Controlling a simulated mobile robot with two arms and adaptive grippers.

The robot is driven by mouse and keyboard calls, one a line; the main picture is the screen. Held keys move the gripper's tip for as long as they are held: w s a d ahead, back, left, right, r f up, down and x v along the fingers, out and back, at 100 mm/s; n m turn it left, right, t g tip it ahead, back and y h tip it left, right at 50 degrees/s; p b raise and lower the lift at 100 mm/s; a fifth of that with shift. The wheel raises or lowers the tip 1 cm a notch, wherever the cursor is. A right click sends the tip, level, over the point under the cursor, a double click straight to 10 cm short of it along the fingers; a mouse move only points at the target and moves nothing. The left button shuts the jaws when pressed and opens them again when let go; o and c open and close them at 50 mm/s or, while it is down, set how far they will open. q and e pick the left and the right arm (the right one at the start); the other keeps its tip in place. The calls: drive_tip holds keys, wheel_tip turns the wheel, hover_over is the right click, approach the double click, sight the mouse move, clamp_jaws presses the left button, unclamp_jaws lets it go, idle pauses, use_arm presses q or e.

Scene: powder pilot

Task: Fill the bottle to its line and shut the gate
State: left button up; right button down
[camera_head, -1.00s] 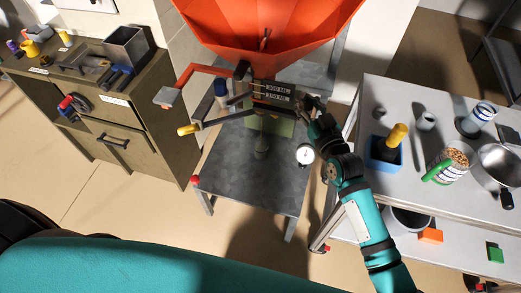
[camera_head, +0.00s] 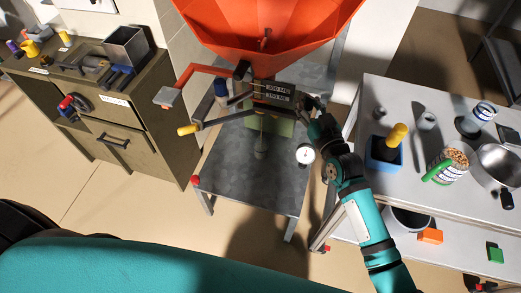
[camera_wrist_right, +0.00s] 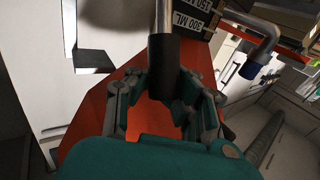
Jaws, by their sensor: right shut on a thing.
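The orange hopper (camera_head: 265,45) stands above a grey metal table (camera_head: 250,175). A plate with 300 ML and 150 ML labels (camera_head: 278,91) is under it. My right gripper (camera_head: 312,104) is at the right side of this plate. In the right wrist view, my right gripper (camera_wrist_right: 165,100) is shut on a black handle grip (camera_wrist_right: 163,62) on a metal rod. A lever with a yellow end (camera_head: 188,129) sticks out left below the hopper. I cannot make out the bottle or its fill level. My left gripper is not in view.
A round dial (camera_head: 305,155) is at the table's right edge. A white bench (camera_head: 420,200) at right holds a blue box (camera_head: 378,158), a can (camera_head: 452,164) and a metal pot (camera_head: 498,168). A brown cabinet (camera_head: 150,140) stands at left. Floor shows between cabinet and table.

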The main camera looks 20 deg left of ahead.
drive_tip(key=shift+w+d+f, duration=0.15)
drive_tip(key=shift+d, duration=0.2)
